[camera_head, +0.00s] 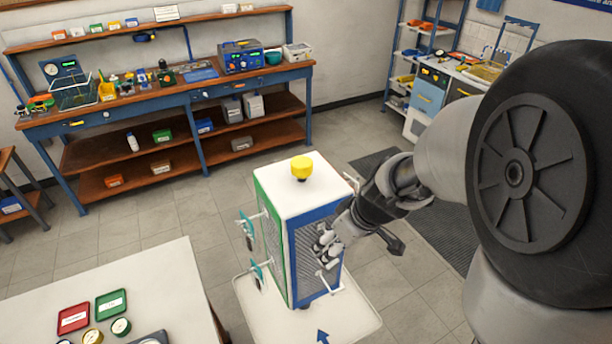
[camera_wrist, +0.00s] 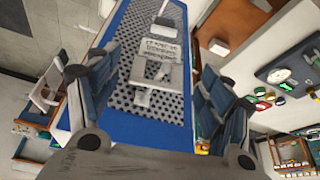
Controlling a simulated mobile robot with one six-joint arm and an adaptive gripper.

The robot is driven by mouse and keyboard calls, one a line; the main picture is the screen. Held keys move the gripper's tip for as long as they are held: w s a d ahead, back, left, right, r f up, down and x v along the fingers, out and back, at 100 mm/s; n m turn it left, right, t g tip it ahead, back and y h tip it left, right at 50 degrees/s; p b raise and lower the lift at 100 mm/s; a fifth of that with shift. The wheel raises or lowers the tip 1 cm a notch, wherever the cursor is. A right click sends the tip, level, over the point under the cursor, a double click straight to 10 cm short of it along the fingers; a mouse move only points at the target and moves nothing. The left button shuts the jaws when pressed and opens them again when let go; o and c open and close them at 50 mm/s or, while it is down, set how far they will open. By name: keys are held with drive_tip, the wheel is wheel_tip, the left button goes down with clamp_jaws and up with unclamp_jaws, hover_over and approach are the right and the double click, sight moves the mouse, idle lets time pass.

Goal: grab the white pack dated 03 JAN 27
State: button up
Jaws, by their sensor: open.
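A pale pack with lines of dark print (camera_wrist: 157,48) shows against the perforated panel (camera_wrist: 182,100) in the wrist view. Its print is too small to read, so I cannot confirm the date. My gripper (camera_wrist: 158,63) is open, with one finger on each side of the pack in the picture. I cannot tell how far the fingertips are from it. In the head view my gripper (camera_head: 326,246) is at the blue-framed side of the white-topped cabinet (camera_head: 293,203); the pack cannot be made out clearly there.
A yellow knob (camera_head: 301,167) stands on the cabinet top. White hooks or brackets (camera_head: 330,284) stick out from its blue-framed side. A white table with trays (camera_head: 110,304) is at the lower left. A workbench (camera_head: 190,90) stands behind, with open floor between.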

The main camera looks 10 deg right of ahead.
drive_tip(key=b+x, duration=0.1)
drive_tip(key=x, duration=0.7)
drive_tip(key=shift+b, duration=0.4)
drive_tip(key=shift+f, duration=0.1)
drive_tip(key=shift+c, duration=0.4)
drive_tip(key=c, duration=1.1)
